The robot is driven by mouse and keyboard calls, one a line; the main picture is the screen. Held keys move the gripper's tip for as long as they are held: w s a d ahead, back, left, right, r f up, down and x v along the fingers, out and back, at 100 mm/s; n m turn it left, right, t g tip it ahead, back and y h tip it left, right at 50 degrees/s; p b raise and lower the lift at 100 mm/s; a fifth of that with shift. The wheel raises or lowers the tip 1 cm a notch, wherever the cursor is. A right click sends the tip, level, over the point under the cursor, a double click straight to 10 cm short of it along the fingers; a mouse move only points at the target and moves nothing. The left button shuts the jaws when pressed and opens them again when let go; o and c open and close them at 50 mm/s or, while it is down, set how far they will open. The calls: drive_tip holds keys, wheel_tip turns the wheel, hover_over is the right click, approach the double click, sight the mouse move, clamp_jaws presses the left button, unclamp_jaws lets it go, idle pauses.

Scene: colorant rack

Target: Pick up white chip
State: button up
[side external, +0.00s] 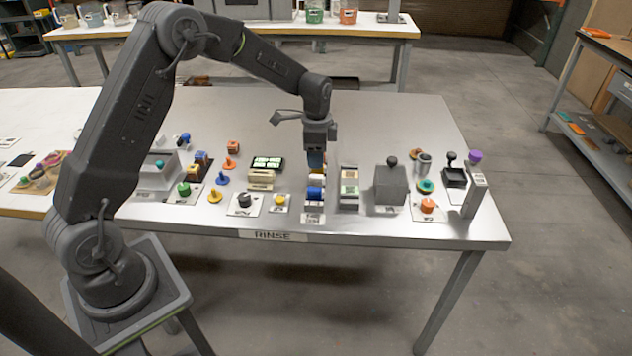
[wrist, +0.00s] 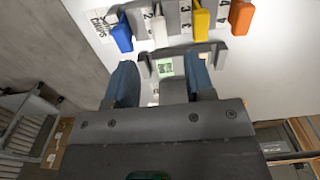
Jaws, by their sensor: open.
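The white chip (wrist: 159,30) stands in a numbered slot of the grey colorant rack (wrist: 180,18) at the top of the wrist view. A blue chip (wrist: 121,38) stands to its left. A yellow chip (wrist: 200,22) and an orange chip (wrist: 241,17) stand to its right. My gripper (wrist: 161,72) is open, with its two blue fingers spread apart and nothing between them at the tips. The white chip lies beyond the fingertips, between their lines. In the side view my gripper (side external: 316,163) points down just above and behind the rack, partly hiding the chips.
A small grey holder with a green-marked tag (wrist: 165,67) shows between the fingers. In the side view, a pale device (side external: 262,180) stands left of the rack, a small stand (side external: 349,186) right, and a grey box (side external: 390,185) farther right. The metal table's (side external: 420,130) back is clear.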

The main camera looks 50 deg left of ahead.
sight(316, 176)
wheel_tip(316, 176, down, 8)
drive_tip(key=shift+r, duration=0.25)
clamp_jaws()
idle(0.6)
drive_tip(key=shift+r, duration=0.15)
drive_tip(key=shift+r, duration=0.55)
wheel_tip(316, 176, up, 3)
drive_tip(key=shift+f, duration=0.1)
drive_tip(key=s+a+r, duration=0.6)
drive_tip(key=s+a, duration=0.3)
drive_tip(key=a, duration=0.4)
drive_tip(key=shift+r, duration=0.15)
